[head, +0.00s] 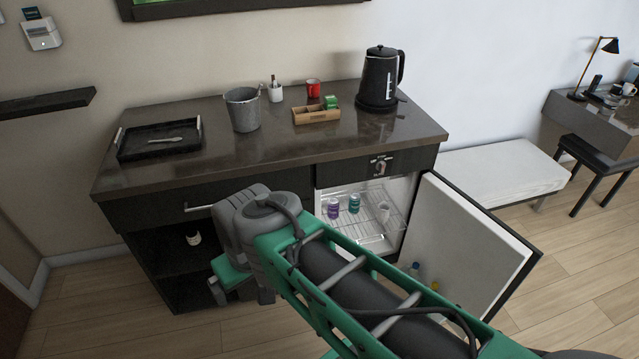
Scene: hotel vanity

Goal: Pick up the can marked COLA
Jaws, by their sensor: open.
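No lettering can be read on any can from here, so I cannot tell which one is marked COLA. A purple can (333,208) and a teal can (354,203) stand upright on the wire shelf in the open mini fridge. A small red container (313,88), a cup or a can, stands at the back of the counter. My gripper (241,296) hangs below my wrist in front of the cabinet, left of the fridge opening. It is partly hidden by my arm; it is open, apart from all the cans, and I see nothing in it.
The fridge door (470,240) stands open to the right, with several items low inside it. A pale cup-like thing (384,212) is right of the cans. The counter (215,165) holds a tray (128,156), ice bucket (242,110), wooden box (316,116) and kettle (380,78). Its front is clear.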

